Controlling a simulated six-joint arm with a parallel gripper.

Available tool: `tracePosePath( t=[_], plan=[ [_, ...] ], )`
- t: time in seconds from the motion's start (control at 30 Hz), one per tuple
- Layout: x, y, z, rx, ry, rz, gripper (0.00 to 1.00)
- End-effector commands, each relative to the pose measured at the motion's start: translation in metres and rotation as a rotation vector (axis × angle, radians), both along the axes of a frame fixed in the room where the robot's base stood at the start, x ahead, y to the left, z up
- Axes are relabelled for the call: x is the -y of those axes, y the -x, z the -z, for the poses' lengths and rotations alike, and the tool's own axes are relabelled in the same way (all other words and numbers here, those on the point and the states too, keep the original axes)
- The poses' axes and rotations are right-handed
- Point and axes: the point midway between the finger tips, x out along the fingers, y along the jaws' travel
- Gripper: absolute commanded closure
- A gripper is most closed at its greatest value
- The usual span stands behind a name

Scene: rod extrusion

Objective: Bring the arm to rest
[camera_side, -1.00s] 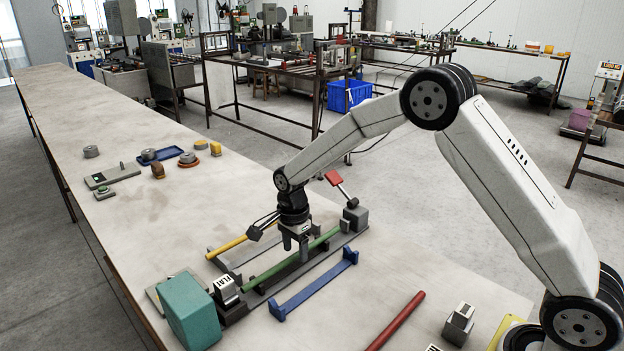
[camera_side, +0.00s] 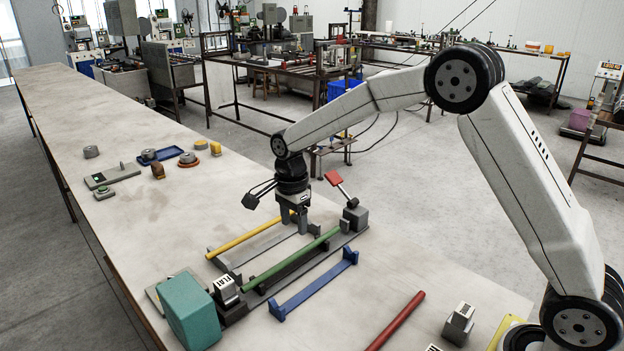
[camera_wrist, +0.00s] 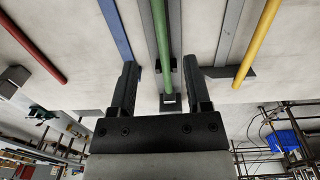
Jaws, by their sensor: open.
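My gripper (camera_side: 295,225) is raised above the bench, pointing down, with its fingers apart. The wrist view (camera_wrist: 160,72) shows nothing between the fingertips; the green rod (camera_wrist: 161,35) appears beyond the gap. In the side view the green rod (camera_side: 285,260) lies along a dark fixture (camera_side: 262,293), apart from the gripper. My arm is bent, with its elbow high at the right. The gripper hides the far end of the yellow rod (camera_side: 240,240) in the side view.
A blue bracket (camera_side: 315,287) and a red rod (camera_side: 396,322) lie nearer the camera. A teal block (camera_side: 190,312) and a block labelled FLAT (camera_side: 226,290) stand at the fixture's near end. A red-tipped lever (camera_side: 334,179) rises close to my gripper.

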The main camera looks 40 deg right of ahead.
Motion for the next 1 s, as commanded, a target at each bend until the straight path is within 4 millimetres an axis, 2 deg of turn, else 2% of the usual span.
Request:
tracePosePath(
  t=[0.57,0.77,1.0],
  plan=[
    [0.001,0.006,0.000,0.007,-0.001,-0.045,0.38],
    [0.005,0.025,-0.001,0.035,-0.004,-0.206,0.38],
    [0.012,0.065,0.000,0.085,0.005,-0.517,0.38]
  ],
)
